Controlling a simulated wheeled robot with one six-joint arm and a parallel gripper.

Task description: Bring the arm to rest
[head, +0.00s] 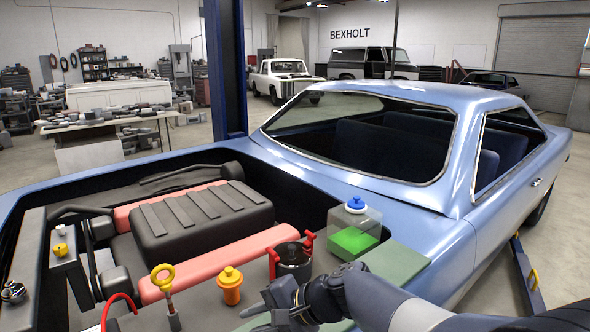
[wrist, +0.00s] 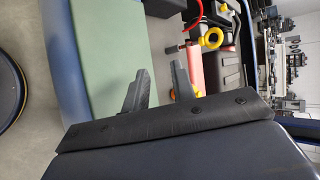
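My gripper (head: 252,306) is low in the middle of the head view, at the near edge of the open engine bay. Its arm reaches in from the lower right. In the wrist view my gripper (wrist: 159,70) shows two grey fingers standing apart, with nothing between them. It touches nothing that I can make out.
A blue car (head: 450,240) fills the right. A clear bottle of green liquid (head: 355,242), a green mat (head: 398,264), a red-handled black pot (head: 293,265), an orange cap (head: 230,284) and a yellow-ringed dipstick (head: 164,278) are close by. A blue post (head: 227,70) stands behind.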

